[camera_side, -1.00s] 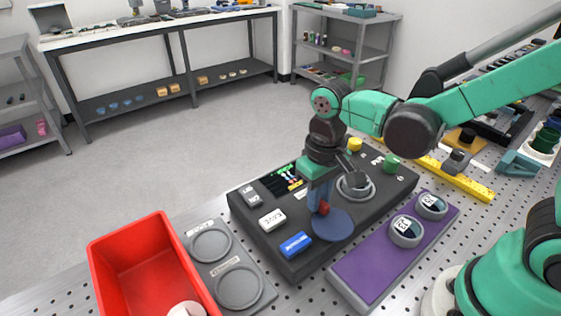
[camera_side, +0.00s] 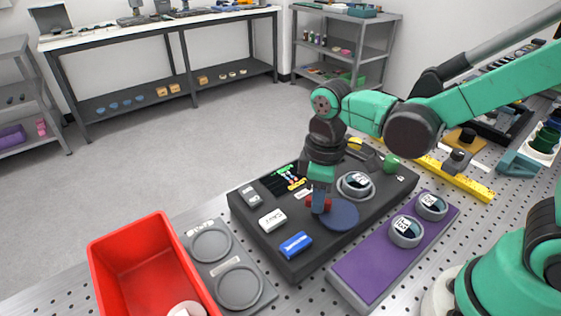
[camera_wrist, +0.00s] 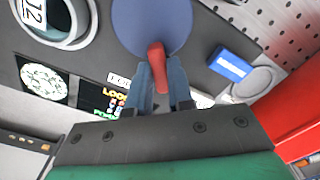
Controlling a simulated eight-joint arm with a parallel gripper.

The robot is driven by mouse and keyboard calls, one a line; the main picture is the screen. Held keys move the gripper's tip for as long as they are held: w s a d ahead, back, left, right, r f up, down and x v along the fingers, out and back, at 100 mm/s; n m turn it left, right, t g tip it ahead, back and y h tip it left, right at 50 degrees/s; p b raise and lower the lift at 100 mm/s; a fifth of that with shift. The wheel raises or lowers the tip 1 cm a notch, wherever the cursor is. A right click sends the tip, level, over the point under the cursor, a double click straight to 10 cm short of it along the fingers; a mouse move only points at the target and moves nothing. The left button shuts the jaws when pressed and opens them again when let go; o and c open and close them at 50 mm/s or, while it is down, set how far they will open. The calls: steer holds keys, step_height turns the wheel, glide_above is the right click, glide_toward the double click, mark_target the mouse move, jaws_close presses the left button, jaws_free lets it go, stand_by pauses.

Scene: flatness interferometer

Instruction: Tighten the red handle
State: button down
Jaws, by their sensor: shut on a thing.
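The red handle (camera_side: 327,204) sits at the edge of a flat blue disc (camera_side: 343,215) on the dark instrument base (camera_side: 270,240). In the wrist view the red handle (camera_wrist: 157,57) stands between the two blue fingertips of my gripper (camera_wrist: 158,80), with the blue disc (camera_wrist: 150,22) just beyond it. My gripper (camera_side: 320,200) points down and is shut on the handle. The fingers hide part of the handle in the side view.
A round holder with a labelled piece (camera_side: 356,183) stands behind the disc. White (camera_side: 272,219) and blue (camera_side: 296,244) blocks lie on the base's front. A purple plate (camera_side: 365,262) with two labelled round pieces is at the right. A red bin (camera_side: 150,225) stands left.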

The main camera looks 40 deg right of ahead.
steer(key=n, duration=0.5)
steer(key=shift+n, duration=2.4)
steer(key=c, duration=0.8)
jaws_free()
steer(key=shift+r, duration=2.8)
